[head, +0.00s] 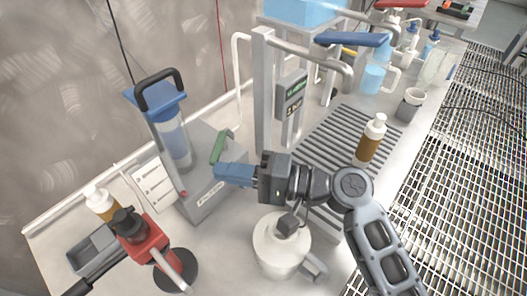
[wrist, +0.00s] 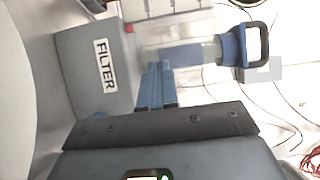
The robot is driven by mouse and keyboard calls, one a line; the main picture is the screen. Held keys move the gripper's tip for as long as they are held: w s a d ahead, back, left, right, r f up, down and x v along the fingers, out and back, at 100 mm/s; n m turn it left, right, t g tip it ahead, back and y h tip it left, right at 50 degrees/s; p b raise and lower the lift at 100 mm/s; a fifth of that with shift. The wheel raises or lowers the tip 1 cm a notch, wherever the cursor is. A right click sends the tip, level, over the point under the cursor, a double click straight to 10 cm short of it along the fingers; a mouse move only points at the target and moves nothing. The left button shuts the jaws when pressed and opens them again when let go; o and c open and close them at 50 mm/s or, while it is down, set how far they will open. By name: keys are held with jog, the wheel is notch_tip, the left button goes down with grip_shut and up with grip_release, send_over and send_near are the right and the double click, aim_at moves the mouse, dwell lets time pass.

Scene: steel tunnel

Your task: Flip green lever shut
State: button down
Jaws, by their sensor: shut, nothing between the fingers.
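The green lever (head: 221,147) sticks up at a tilt from the grey filter unit (head: 207,203), on the unit's right side. My gripper (head: 217,171) has blue fingers, shut with nothing between them. Its tips are close to the lever's lower end in the head view; I cannot tell whether they touch it. In the wrist view the gripper (wrist: 155,66) points at the filter unit (wrist: 84,76), which carries a FILTER label. The green lever cannot be made out in the wrist view.
A clear cylinder with a blue cap and black handle (head: 157,90) rises from the filter unit. A white jug (head: 280,248) stands below my arm. A red-headed tool (head: 143,244) is at the lower left.

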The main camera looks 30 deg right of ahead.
jog(key=a, duration=0.1)
jog(key=w+a, duration=0.1)
jog(key=a, duration=0.1)
jog(key=shift+w, duration=0.1)
jog(key=shift+d, duration=0.1)
dwell(1.3)
jog(key=s+d, duration=0.3)
jog(key=d, duration=0.6)
jog(key=s+d, duration=0.2)
jog(key=d, duration=0.6)
jog(key=shift+n+g+y, duration=0.3)
jog(key=x, duration=0.4)
jog(key=p+x, duration=0.1)
jog(key=x, duration=0.4)
jog(key=p+x, duration=0.1)
jog(key=x, duration=0.3)
jog(key=shift+a+f, duration=0.3)
